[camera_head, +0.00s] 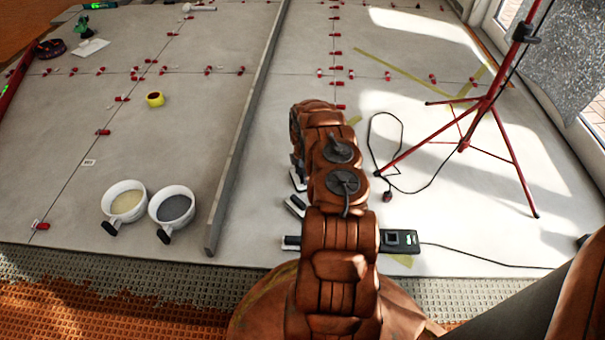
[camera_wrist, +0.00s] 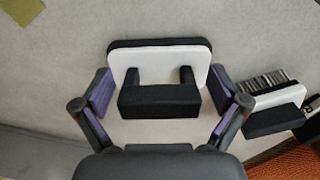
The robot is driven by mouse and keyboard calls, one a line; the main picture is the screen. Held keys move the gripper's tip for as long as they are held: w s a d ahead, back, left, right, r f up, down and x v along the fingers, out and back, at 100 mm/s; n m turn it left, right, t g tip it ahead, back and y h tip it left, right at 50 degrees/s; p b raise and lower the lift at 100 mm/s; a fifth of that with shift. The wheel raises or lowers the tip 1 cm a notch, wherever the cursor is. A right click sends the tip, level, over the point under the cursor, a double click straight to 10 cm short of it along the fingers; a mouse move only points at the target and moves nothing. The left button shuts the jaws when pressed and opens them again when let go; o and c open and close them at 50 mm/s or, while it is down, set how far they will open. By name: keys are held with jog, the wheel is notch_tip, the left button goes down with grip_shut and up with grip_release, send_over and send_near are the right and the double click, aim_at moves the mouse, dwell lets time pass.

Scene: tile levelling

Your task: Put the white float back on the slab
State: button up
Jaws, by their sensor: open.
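The white float (camera_wrist: 205,58) has a white plate with a dark edge and a black bridge-shaped handle (camera_wrist: 158,100). In the wrist view it lies on a pale grey surface. My gripper (camera_wrist: 160,88) is open, with its purple-padded fingers on either side of the float's handle and plate, not closed on it. In the head view my arm hides my gripper, and small white-and-black tools show just left of the arm; I cannot tell which is this float. The grey slab (camera_head: 185,105) spreads over most of the floor.
A second black-handled tool (camera_wrist: 270,105) lies right of the float. Two buckets (camera_head: 123,202) (camera_head: 173,208) stand left of a long grey bar (camera_head: 247,130). A red tripod (camera_head: 480,110), a black cable and a dark device (camera_head: 399,241) are on the right.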

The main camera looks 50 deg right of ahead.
notch_tip(320, 180, up, 11)
jog(key=p, duration=0.3)
jog(key=shift+p, duration=0.35)
jog(key=shift+w+a+r, duration=0.1)
jog(key=shift+a+r, duration=0.05)
jog(key=shift+r, duration=0.6)
jog(key=s+a+r+m+g, duration=0.1)
jog(key=s+a+r+m, duration=0.2)
jog(key=a+r, duration=1.05)
jog(key=s+a+r+m+g, duration=0.1)
jog(key=s+a+r+m, duration=0.25)
jog(key=a+r, duration=1)
jog(key=s+a+r+m, duration=0.3)
jog(key=s+a+r, duration=0.5)
jog(key=s+a, duration=0.15)
jog(key=s+a+r, duration=0.1)
jog(key=s+a, duration=0.1)
jog(key=s, duration=0.4)
jog(key=s+a+m+g, duration=0.1)
jog(key=s+a, duration=0.2)
jog(key=s, duration=0.3)
jog(key=s+a+r+m, duration=0.1)
jog(key=s+a, duration=0.2)
jog(key=s, duration=0.3)
jog(key=shift+a+r, duration=0.2)
jog(key=shift+r, duration=0.15)
